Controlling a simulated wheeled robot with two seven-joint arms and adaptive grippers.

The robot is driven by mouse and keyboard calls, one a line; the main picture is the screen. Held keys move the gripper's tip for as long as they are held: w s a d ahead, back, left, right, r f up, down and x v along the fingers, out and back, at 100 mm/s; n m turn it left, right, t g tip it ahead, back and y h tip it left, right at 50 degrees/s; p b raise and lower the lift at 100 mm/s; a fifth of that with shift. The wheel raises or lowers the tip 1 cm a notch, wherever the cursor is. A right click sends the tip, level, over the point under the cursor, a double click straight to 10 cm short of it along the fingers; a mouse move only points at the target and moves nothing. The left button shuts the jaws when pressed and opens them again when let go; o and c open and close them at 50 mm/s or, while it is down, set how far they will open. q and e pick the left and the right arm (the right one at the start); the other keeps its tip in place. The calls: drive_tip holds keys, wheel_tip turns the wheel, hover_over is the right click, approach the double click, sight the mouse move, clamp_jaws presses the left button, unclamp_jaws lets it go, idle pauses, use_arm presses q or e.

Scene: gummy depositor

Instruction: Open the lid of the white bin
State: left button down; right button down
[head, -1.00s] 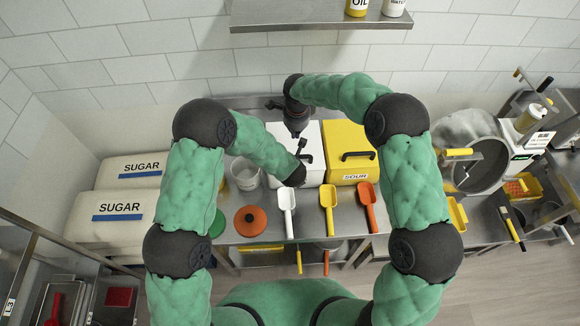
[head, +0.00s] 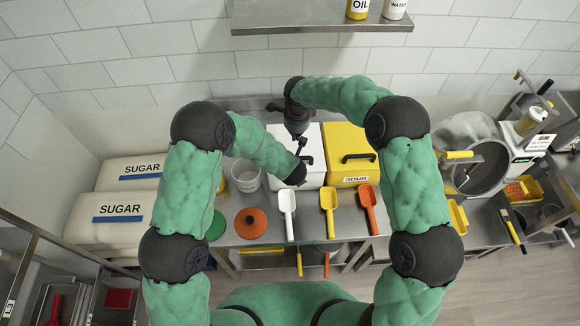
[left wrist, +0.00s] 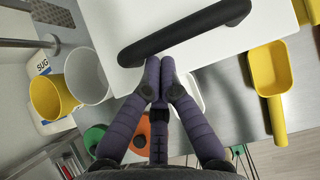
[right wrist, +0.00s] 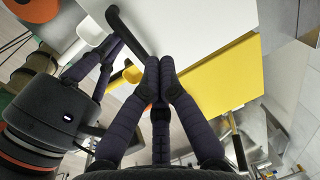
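The white bin (head: 315,172) stands on the steel table with its lid (left wrist: 215,35) down. A black bar handle (left wrist: 185,32) is on the lid. My left gripper (left wrist: 160,74) is at the handle's near side, its fingertips together and nothing visible between them. My right gripper (right wrist: 160,74) is over the lid from the back, fingertips together beside one end of the handle (right wrist: 128,32); whether they touch it is unclear. In the head view, the left gripper is mostly hidden by its own wrist, and the right gripper (head: 301,145) is small and dark.
A yellow bin (head: 346,140) stands right beside the white bin. A white bucket (head: 246,176) is on its left. White (head: 287,208), yellow (head: 328,205) and orange (head: 367,203) scoops lie in front. A shelf (head: 300,18) hangs above.

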drive_tip(key=c, duration=1)
unclamp_jaws()
